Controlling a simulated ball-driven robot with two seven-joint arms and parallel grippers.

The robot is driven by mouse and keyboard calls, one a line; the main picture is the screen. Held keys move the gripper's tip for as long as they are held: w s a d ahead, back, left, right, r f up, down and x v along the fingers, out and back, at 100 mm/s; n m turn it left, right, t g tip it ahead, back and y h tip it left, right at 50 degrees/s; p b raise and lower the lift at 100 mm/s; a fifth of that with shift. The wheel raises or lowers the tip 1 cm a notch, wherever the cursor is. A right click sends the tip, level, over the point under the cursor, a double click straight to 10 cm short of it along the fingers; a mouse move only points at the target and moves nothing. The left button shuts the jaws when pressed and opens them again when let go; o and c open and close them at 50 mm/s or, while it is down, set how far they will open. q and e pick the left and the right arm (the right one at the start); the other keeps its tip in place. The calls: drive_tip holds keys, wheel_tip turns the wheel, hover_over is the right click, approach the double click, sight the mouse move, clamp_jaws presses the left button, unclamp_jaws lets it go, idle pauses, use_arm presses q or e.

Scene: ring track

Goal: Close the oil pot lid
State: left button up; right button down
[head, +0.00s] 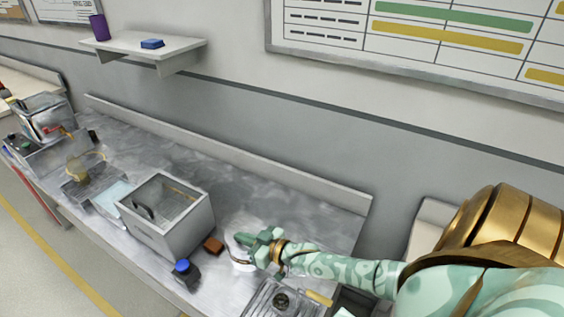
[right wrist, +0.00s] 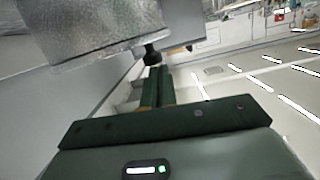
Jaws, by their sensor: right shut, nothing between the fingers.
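My right gripper (head: 245,240) is shut and empty over the worktop. It is low over a pale round thing (head: 241,263), which it partly covers. This may be the oil pot, but its lid cannot be made out. In the right wrist view, the closed dark green fingers (right wrist: 154,75) point at a small dark rounded thing (right wrist: 151,54) close to their tips. I cannot tell whether they touch it. My left gripper is not in view.
Left of the gripper stand a grey open box (head: 170,240), a small brown block (head: 213,245) and a dark jar with a blue cap (head: 184,270). A metal tray (head: 268,303) is at the front. The worktop (head: 275,200) behind is clear.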

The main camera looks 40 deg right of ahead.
drive_tip(key=p+v, duration=0.2)
drive_tip(key=v, duration=1.4)
drive_tip(key=shift+p, duration=0.3)
drive_tip(key=shift+r, duration=0.1)
